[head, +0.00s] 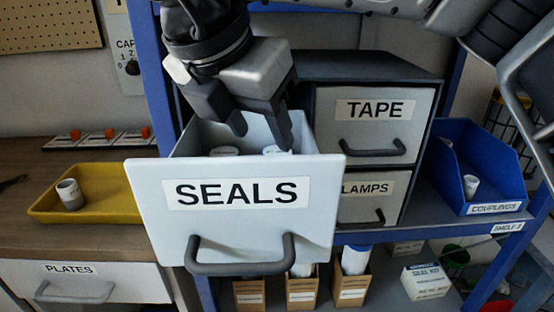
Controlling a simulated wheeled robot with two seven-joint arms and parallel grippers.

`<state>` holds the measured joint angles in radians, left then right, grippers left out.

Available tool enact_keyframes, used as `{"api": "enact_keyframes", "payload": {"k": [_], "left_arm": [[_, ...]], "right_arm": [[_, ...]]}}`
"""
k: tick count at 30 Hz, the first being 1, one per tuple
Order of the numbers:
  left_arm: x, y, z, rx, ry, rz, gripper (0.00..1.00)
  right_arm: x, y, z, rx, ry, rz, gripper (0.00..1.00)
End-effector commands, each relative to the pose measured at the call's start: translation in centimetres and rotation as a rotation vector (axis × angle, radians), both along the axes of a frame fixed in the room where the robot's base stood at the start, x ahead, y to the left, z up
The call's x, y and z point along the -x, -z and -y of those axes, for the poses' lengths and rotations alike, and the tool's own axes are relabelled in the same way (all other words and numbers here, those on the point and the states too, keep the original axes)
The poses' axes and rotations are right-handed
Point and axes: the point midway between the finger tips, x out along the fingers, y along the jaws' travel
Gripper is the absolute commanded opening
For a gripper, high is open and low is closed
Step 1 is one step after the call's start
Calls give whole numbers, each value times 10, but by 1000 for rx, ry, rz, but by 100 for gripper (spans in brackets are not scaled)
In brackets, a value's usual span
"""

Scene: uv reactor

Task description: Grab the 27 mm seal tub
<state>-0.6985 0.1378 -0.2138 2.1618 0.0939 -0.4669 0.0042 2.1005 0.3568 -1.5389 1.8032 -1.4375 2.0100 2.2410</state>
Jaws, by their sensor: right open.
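The open drawer labelled SEALS (240,232) is pulled out from the cabinet. Two white round tub tops show inside it behind its front panel: a left tub (224,151) and a right tub (275,150). Their size markings cannot be read, so I cannot tell which is the 27 mm seal tub. My right gripper (262,138) points down into the drawer, open, its fingers apart. One fingertip is close to the right tub and overlaps it in the picture; contact cannot be told. The drawer front hides the tubs' lower parts. My left gripper is not in view.
The TAPE drawer (375,108) and LAMPS drawer (390,188) are closed at right. A blue COUPLINGS bin (495,209) holds a white cup (470,186). A yellow tray (110,213) with a small cup (70,193) sits left. Cardboard boxes (300,292) stand below.

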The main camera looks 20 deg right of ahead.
Motion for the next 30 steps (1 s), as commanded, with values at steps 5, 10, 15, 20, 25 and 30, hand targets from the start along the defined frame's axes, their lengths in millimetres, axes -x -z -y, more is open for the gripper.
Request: {"api": "enact_keyframes", "payload": {"k": [5,10,15,20,25,30], "left_arm": [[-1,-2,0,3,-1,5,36],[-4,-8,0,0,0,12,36],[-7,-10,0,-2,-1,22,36],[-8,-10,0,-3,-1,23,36],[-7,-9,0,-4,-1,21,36],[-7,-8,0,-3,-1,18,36]], "right_arm": [[-4,11,5,0,0,0,49],[-12,27,14,0,0,-5,49],[-21,48,23,-1,-1,-3,49],[-24,54,26,0,-1,0,49],[-24,54,26,1,-1,1,49],[-24,54,26,1,-1,1,21]]}}
